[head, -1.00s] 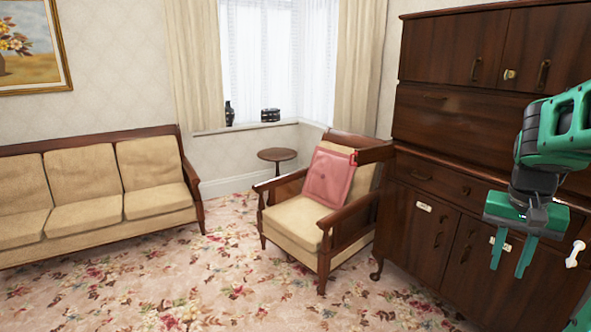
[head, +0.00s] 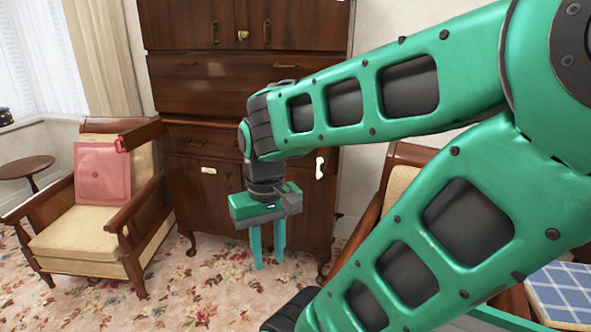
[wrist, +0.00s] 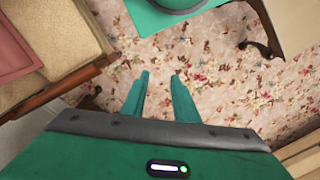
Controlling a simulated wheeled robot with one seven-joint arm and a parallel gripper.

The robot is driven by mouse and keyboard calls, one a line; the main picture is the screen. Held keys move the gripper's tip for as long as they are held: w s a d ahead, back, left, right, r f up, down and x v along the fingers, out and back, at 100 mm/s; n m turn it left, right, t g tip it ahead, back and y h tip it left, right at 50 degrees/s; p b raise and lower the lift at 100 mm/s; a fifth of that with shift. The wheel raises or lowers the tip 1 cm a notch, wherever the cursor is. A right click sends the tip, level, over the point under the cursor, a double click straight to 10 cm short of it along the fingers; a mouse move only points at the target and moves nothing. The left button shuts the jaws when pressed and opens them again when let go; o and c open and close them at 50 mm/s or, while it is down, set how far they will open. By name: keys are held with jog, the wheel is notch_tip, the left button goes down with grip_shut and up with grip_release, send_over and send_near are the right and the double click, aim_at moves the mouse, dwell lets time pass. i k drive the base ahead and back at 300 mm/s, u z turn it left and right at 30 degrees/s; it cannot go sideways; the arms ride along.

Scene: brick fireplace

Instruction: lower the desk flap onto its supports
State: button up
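The desk flap (head: 215,85) is the wide dark wood panel in the middle of the tall cabinet (head: 185,225). It stands upright and closed, flush with the front, with a brass handle (head: 286,65) near its top edge. My arm hides its right part. I cannot make out separate flap supports; a drawer front (head: 185,137) is below the flap. My gripper (head: 267,265) points down in front of the cabinet's lower doors, below the flap and apart from it. Its fingers are spread and empty, also in the wrist view (wrist: 160,77).
A beige armchair (head: 75,245) with a pink cushion (head: 102,172) stands left of the cabinet. A small round table (head: 25,168) is farther left. Another chair (head: 400,165) is at the right, partly behind my arm. Flowered carpet (head: 205,285) is clear in front of the cabinet.

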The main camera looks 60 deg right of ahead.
aim_at(223, 85)
jog(key=z, duration=1.65)
